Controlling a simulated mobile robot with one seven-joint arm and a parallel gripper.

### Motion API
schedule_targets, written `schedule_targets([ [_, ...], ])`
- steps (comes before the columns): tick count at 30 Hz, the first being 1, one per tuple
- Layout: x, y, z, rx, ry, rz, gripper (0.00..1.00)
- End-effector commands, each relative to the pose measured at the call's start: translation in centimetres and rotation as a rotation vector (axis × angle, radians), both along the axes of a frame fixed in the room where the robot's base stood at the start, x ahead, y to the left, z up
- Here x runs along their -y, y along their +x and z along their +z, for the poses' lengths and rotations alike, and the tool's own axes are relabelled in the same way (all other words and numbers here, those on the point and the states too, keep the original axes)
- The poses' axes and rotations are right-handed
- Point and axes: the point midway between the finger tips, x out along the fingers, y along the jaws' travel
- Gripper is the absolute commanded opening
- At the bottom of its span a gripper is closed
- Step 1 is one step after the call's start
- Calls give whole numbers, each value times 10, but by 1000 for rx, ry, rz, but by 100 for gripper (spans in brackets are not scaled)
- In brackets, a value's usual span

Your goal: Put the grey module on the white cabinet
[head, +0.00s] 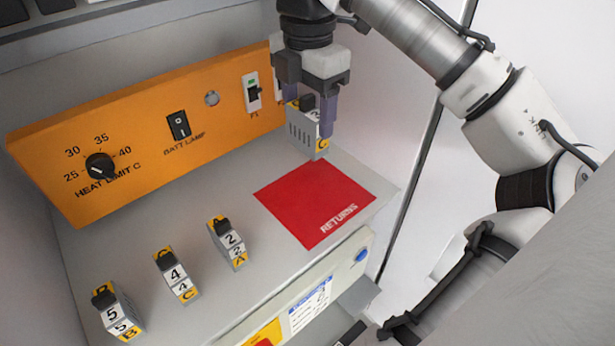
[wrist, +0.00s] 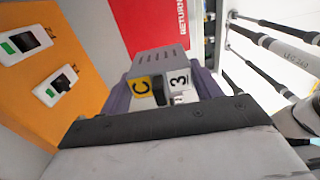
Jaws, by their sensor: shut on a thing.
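My gripper (head: 309,122) is shut on a grey module (head: 301,135) with a vented side, a black top piece, a "3" label and a yellow "C" label. The wrist view shows the module (wrist: 160,64) between both fingers of my gripper (wrist: 163,92). In the head view it appears at the back edge of the red RETURNS mat; I cannot tell its exact height above the surface. No white cabinet is clearly identifiable; a pale front (head: 340,268) with a blue knob lies below the shelf edge.
The red mat (head: 305,200) is empty on the grey shelf (head: 150,225). Modules labelled 5 (head: 118,312), 4 (head: 176,275) and 2 (head: 228,242) stand left of it. An orange panel (head: 150,130) with a dial and switches rises behind.

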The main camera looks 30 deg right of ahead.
Motion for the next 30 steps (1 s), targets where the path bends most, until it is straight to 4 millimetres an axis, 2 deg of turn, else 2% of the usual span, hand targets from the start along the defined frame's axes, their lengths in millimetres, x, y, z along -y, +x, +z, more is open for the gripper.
schedule_targets([
  [1,-1,0,-14,0,5,3,37],
  [6,-1,0,-59,0,5,2,37],
  [12,0,0,-102,1,-1,-1,37],
  [20,0,0,-113,2,-2,-2,37],
  [27,0,0,-145,0,-2,-1,37],
  [30,0,0,-150,1,-2,-1,37],
])
